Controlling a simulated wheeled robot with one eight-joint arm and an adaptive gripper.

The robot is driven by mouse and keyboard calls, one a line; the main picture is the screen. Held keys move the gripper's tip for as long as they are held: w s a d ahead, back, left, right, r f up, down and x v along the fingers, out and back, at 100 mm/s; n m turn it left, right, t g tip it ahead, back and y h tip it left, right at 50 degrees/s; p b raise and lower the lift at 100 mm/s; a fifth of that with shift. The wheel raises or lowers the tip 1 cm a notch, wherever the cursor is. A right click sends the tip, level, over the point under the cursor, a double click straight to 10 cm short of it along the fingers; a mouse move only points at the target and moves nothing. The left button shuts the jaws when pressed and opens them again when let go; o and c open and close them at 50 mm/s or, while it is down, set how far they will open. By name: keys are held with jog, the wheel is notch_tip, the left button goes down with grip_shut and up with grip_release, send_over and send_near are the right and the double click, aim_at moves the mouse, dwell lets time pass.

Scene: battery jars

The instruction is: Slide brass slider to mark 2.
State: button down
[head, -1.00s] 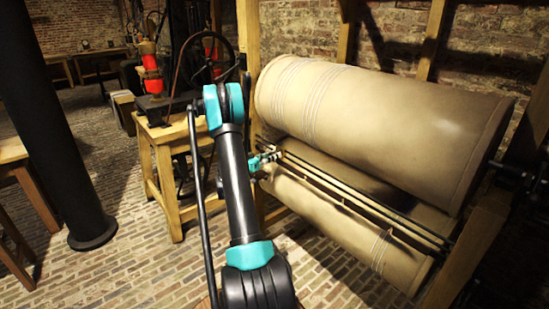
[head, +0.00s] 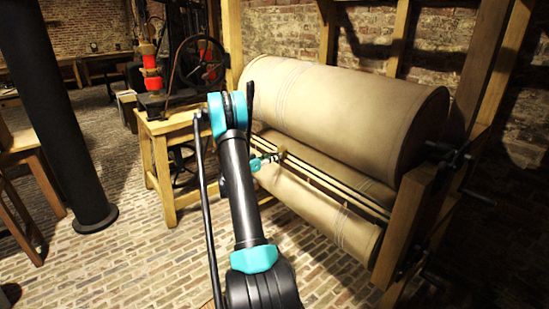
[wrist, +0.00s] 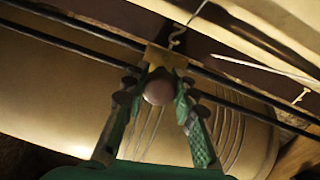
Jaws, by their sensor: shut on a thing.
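The brass slider (wrist: 166,58) sits across two dark parallel rails (wrist: 232,83) in the wrist view, with a round pinkish-brown knob (wrist: 158,88) at its front. My gripper (wrist: 156,92) has its green fingers on either side of the knob and is shut on it. In the head view my gripper (head: 264,161) is at the rails between the upper and lower rollers, toward their left end. A curled brass-coloured mark (wrist: 178,38) lies just beyond the slider. A small straight mark (wrist: 301,95) lies to the right. I cannot read either for certain.
A large canvas-covered roller (head: 340,105) is above the rails and a smaller one (head: 315,205) below. A wooden post (head: 405,225) stands at the right. A wooden bench (head: 165,130) with a wheeled machine is at the left. The brick floor in front is open.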

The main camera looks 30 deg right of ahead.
jog(key=shift+s, duration=0.1)
jog(key=c, duration=1.2)
grip_release()
jog(key=a, duration=1.2)
jog(key=shift+s, duration=0.2)
